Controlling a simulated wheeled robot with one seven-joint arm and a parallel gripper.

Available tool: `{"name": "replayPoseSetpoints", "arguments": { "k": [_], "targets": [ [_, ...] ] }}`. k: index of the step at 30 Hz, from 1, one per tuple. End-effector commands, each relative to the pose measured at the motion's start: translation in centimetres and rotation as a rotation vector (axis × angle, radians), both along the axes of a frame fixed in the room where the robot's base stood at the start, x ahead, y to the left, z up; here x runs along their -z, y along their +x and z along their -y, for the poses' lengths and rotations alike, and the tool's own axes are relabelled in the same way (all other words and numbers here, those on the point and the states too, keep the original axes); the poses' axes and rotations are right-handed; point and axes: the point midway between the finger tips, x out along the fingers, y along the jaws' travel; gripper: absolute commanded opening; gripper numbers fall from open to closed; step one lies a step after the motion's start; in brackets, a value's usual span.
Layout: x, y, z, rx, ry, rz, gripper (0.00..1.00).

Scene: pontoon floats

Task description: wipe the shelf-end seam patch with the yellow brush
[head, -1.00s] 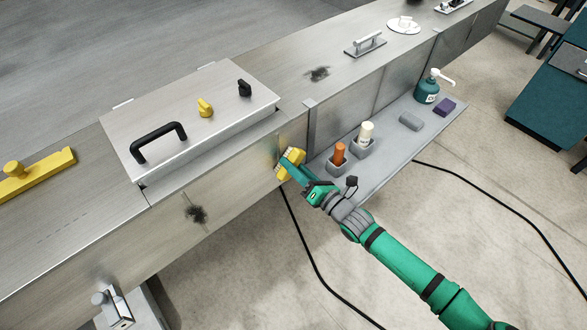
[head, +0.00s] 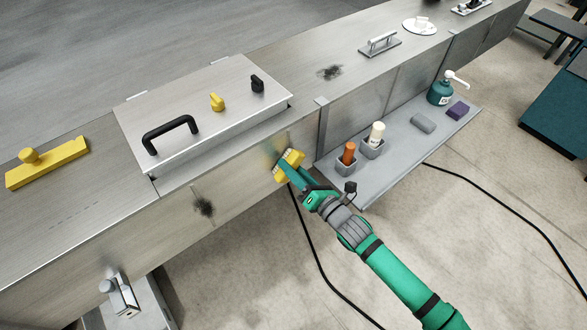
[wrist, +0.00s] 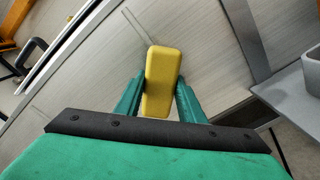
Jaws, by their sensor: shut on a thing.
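My gripper (head: 296,178) is shut on the yellow brush (head: 288,165). It holds the brush at the front panel of the steel counter, just left of the shelf's near end. In the wrist view the yellow brush (wrist: 162,80) stands between the two green fingers (wrist: 158,100), its block toward the camera. Its bristle side is hidden there, so I cannot tell whether it touches the panel. A faint brownish tint (head: 268,149) shows on the panel beside the brush; the brush hides part of that area.
A grey shelf (head: 395,170) holds an orange bottle (head: 348,153), a white bottle (head: 376,134), a green pump bottle (head: 441,92) and a purple sponge (head: 458,110). Dark smudges mark the front panel (head: 204,207) and countertop (head: 331,72). A black cable (head: 320,250) lies on the floor.

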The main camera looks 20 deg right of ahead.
Motion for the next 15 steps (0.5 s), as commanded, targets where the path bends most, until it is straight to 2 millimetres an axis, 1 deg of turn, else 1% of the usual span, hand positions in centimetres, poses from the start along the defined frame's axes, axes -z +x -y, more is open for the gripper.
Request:
{"name": "replayPoseSetpoints", "arguments": {
  "k": [3, 8, 15],
  "targets": [
    [-0.8, 0.1, -0.1, -0.001, 0.0, 0.001, 0.18],
    [-1.2, 0.2, 0.1, -0.001, -0.001, 0.001, 0.18],
    [-1.1, 0.8, 1.8, 0.0, -0.003, 0.0, 0.18]
  ]
}}
